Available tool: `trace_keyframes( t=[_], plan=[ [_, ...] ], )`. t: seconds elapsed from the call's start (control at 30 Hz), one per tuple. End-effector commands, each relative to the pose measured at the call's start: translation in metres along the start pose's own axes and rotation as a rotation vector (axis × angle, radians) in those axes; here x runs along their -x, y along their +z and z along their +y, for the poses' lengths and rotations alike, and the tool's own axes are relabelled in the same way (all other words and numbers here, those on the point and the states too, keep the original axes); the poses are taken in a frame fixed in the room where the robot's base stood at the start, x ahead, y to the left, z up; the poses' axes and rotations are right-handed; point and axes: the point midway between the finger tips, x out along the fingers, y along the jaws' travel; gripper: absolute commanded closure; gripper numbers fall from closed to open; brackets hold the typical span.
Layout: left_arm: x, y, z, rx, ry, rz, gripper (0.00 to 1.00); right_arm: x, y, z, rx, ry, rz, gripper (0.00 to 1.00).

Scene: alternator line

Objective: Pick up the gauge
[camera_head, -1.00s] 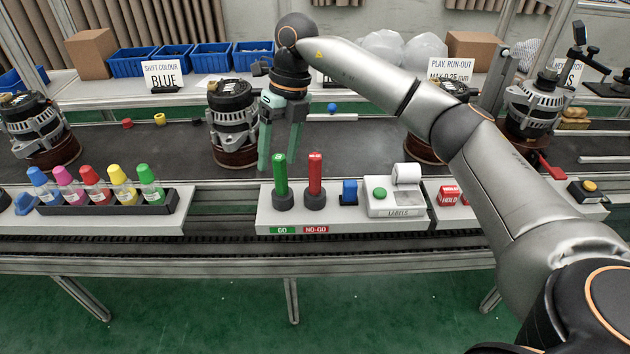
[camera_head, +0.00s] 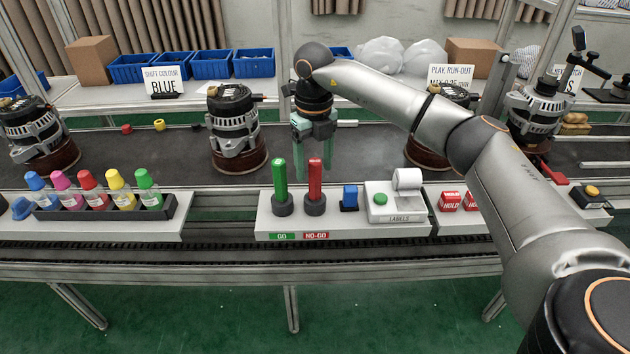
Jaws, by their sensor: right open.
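The green GO gauge (camera_head: 280,181) and the red NO-GO gauge (camera_head: 314,181) stand upright in dark round bases on the light shelf along the front of the belt. My right gripper (camera_head: 312,158) points down over the belt, just behind the two gauges in the picture. Its greenish fingers are apart, with nothing seen between them. The red gauge's top overlaps the space between the fingers in the picture, but I see no contact. My left gripper is not in view.
A blue block (camera_head: 349,197) and a label printer (camera_head: 392,203) stand right of the gauges. An alternator (camera_head: 232,128) stands on the belt (camera_head: 180,156) left of my gripper. A rack of coloured bottles (camera_head: 105,205) sits at the left. My right arm crosses the right side.

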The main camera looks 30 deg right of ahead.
Motion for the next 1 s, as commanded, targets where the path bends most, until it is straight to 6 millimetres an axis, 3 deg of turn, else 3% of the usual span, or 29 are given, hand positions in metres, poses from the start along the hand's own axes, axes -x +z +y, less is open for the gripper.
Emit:
trace_keyframes(
  t=[0.2, 0.47, 1.0],
  plan=[
    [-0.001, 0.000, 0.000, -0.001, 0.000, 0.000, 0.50, -0.028, 0.001, -0.002, 0.001, 0.000, 0.001, 0.31],
    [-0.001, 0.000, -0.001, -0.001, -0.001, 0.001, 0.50, -0.030, 0.001, -0.002, 0.001, 0.000, 0.000, 0.31],
    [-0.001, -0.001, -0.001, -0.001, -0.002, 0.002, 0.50, -0.030, 0.001, -0.002, 0.001, 0.000, 0.000, 0.91]
  ],
)
